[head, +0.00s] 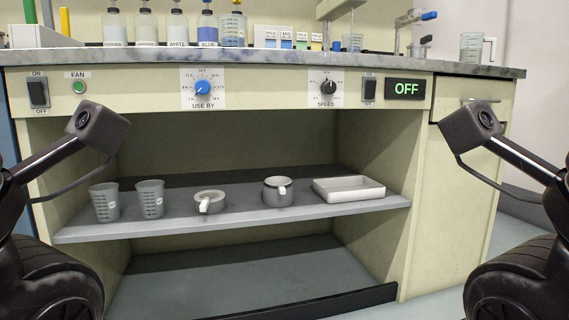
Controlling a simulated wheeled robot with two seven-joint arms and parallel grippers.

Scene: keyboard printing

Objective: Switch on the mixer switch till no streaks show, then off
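The mixer switch (369,90) is a small dark rocker on the front panel, right of the SPEED knob (328,87). A black display (405,89) beside it reads OFF in green. Another ON/OFF rocker (38,93) sits at the panel's left end, next to the FAN label. A blue USE BY dial (202,87) is between them. The mixing vessel and any streaks in it cannot be made out. Parts of my two arms show at the left and right edges, apart from the panel, but no gripper fingers are visible.
The shelf (330,207) below holds two grey beakers (150,199), two small pots (278,191) and a white tray (348,188). Labelled bottles (178,27) and a clear jug (474,46) stand on the countertop (300,65). The space before the panel's middle is clear.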

